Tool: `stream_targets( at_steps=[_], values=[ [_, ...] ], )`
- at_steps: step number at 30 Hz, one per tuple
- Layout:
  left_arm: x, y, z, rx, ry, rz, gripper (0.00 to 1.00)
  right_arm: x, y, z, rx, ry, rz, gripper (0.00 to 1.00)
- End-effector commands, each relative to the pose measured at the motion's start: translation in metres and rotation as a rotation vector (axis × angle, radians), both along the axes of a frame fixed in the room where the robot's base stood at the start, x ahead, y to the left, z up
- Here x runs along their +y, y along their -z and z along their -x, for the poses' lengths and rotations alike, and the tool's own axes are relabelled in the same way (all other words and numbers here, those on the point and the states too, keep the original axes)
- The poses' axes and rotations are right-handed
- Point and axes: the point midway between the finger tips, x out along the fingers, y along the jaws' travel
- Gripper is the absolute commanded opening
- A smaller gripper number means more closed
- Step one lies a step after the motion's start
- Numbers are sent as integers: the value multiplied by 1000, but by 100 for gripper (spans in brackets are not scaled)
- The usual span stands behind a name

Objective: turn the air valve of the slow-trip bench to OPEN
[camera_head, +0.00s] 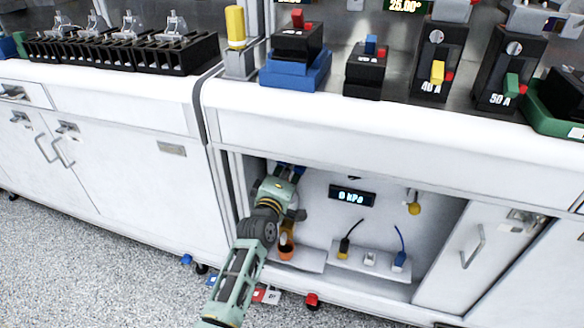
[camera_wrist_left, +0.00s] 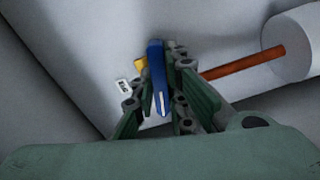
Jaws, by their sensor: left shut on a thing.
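The blue valve handle (camera_wrist_left: 156,75) stands between the two green fingers of my left gripper (camera_wrist_left: 160,105) in the left wrist view. The fingers are closed on it from both sides. In the head view my left gripper (camera_head: 289,172) reaches into the open cabinet under the bench, at its upper left, and mostly hides the handle. A small pale label (camera_wrist_left: 123,87) sits left of the handle, too small to read. A yellow part (camera_wrist_left: 141,66) shows behind the handle. A display (camera_head: 351,195) on the cabinet's back wall reads 0 kPa. My right gripper is not in view.
A copper-coloured pipe (camera_wrist_left: 245,62) runs right to a white cylinder (camera_wrist_left: 300,42). Black and blue cabled plugs (camera_head: 400,262) stand on the cabinet's low shelf. The cabinet door (camera_head: 468,258) is at the right. Breakers stand on the bench above.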

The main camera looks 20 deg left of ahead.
Motion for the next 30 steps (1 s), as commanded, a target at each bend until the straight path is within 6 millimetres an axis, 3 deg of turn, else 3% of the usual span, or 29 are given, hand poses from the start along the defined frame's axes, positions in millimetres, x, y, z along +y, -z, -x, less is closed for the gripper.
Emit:
stream_targets(
  at_steps=[16,24,30],
  values=[
    [0,1,0,0,1,-129,0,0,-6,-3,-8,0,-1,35],
    [0,1,1,-2,0,-219,0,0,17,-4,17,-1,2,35],
    [0,2,1,-4,1,-244,0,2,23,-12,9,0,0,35]
  ],
)
